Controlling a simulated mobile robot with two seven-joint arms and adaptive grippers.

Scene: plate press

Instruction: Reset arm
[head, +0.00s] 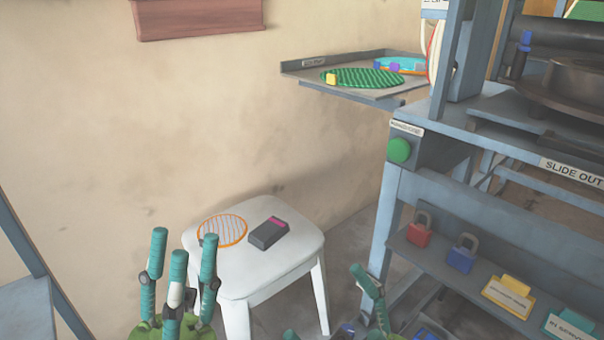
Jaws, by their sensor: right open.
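My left gripper (182,258) is at the lower left of the head view, in front of a white stool. Its teal fingers point up and stand apart, with nothing between them. My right gripper (370,290) is at the bottom edge, right of the stool. One teal finger shows clearly and the rest is mostly cut off by the frame. It is open, and I see nothing held in it.
A blue-grey press frame (395,215) with a green button (399,151) stands at right. Its lower shelf holds padlocks (462,258).

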